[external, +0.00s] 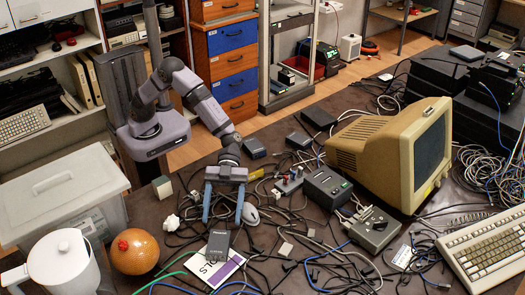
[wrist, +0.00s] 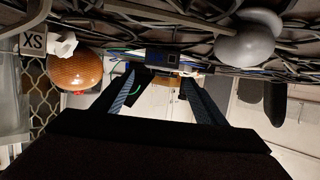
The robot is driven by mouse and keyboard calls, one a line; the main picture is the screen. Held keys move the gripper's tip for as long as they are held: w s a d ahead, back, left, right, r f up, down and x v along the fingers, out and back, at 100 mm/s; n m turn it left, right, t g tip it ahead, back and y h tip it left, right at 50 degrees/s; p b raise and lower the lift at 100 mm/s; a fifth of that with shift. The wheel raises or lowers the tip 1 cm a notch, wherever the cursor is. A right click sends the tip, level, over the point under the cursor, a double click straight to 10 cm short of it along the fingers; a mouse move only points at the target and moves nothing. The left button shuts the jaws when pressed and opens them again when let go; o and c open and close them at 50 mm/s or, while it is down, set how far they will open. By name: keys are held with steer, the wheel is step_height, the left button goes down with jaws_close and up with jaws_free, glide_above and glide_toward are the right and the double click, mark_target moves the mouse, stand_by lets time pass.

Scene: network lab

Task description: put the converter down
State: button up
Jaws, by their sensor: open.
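A small dark grey box with a pale label, which I take to be the converter (external: 218,245), rests among the cables at the front of the table, against or on a white and purple card (external: 222,270). My gripper (external: 222,218) points down with its two blue fingers apart, just behind and above the box. Nothing shows held between them. In the wrist view the fingers of my gripper (wrist: 157,82) are spread, and a dark box (wrist: 160,57), probably the converter, lies beyond their tips. Whether the fingers touch it cannot be told.
An orange ball (external: 135,251), a white jug (external: 65,265) and a lidded bin (external: 65,195) stand left. A grey mouse (external: 250,214) lies close to the right finger. A beige monitor (external: 400,150), a keyboard (external: 490,250) and a grey unit (external: 371,228) stand right. Cables cover most of the table.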

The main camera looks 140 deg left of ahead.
steer(key=shift+v, duration=1.6)
